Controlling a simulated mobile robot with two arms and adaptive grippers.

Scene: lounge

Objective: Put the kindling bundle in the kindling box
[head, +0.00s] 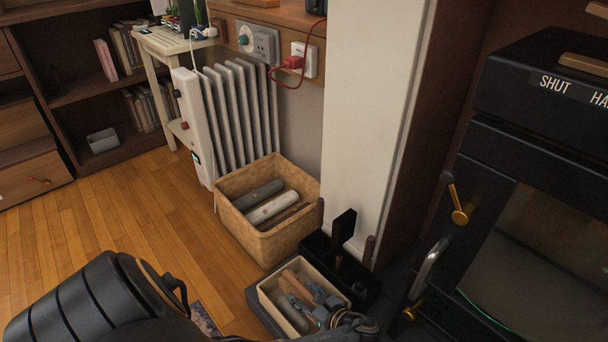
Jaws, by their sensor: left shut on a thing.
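The kindling box (347,296) is a small, open, pale box at the bottom centre, beside the stove. The kindling bundle (295,283) shows as light brown sticks within the box's outline. My left gripper (311,298) is over the box and shut on the bundle. Its fingers and wrist hide part of the bundle and the box's near right corner. I cannot tell whether the bundle touches the box floor. Greyish pieces also show inside the box. My right gripper is not in view.
A larger woven basket (243,235) with logs stands just behind. A black holder (362,275) with upright tools is close on the right, before the black stove (470,160). A white radiator (240,105) stands further back. Wooden floor (120,220) is clear at left.

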